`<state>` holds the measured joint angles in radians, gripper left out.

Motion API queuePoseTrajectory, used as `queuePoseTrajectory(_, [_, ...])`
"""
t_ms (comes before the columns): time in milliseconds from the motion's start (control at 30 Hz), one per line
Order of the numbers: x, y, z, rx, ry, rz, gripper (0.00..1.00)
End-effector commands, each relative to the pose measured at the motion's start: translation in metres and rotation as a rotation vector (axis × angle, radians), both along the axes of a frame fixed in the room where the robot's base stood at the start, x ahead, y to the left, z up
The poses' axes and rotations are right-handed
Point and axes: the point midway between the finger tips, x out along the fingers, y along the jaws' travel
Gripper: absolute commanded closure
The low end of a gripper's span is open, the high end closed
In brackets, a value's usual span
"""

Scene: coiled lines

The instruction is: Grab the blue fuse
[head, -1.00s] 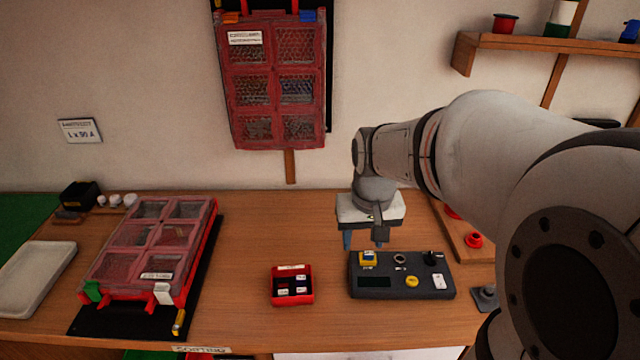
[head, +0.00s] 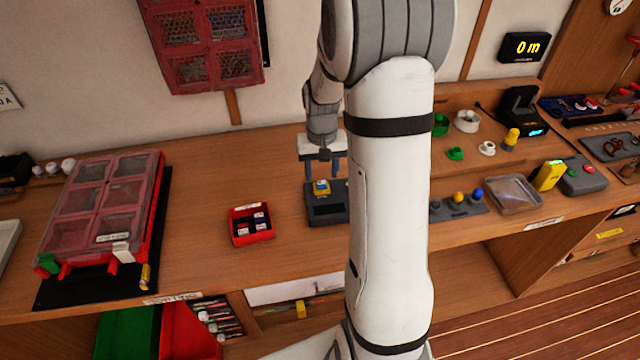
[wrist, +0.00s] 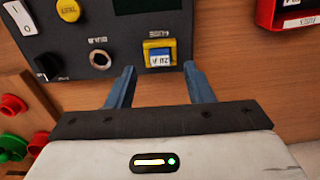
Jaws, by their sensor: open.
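A small blue block with a white label, seemingly the blue fuse (wrist: 159,50), sits in a yellow surround on the dark panel (wrist: 105,22). In the head view it shows as a yellow and blue piece (head: 321,187) on the left part of the panel (head: 324,212). My gripper (wrist: 159,72) is open and empty, its two blue-grey fingers spread either side of the fuse's line and short of it in the wrist view. In the head view my gripper (head: 322,172) is just behind and above the fuse. My arm hides the panel's right part.
A red box (head: 251,238) with several small labelled pieces stands left of the panel. A red compartment case (head: 130,170) lies farther left. The panel carries a yellow button (wrist: 69,10) and a round socket (wrist: 99,59). Bare wood lies behind the red box.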

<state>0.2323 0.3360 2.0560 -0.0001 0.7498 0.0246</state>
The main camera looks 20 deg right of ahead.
Motion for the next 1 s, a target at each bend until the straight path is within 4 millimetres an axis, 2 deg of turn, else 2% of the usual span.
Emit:
queuePoseTrajectory(167, [0.0, 0.001, -0.021, 0.001, 0.002, 0.001, 0.53])
queuePoseTrajectory(433, [0.0, 0.001, -0.025, 0.0, 0.0, 0.001, 0.53])
queuePoseTrajectory(1000, [0.0, 0.001, -0.025, 0.0, 0.0, 0.002, 0.99])
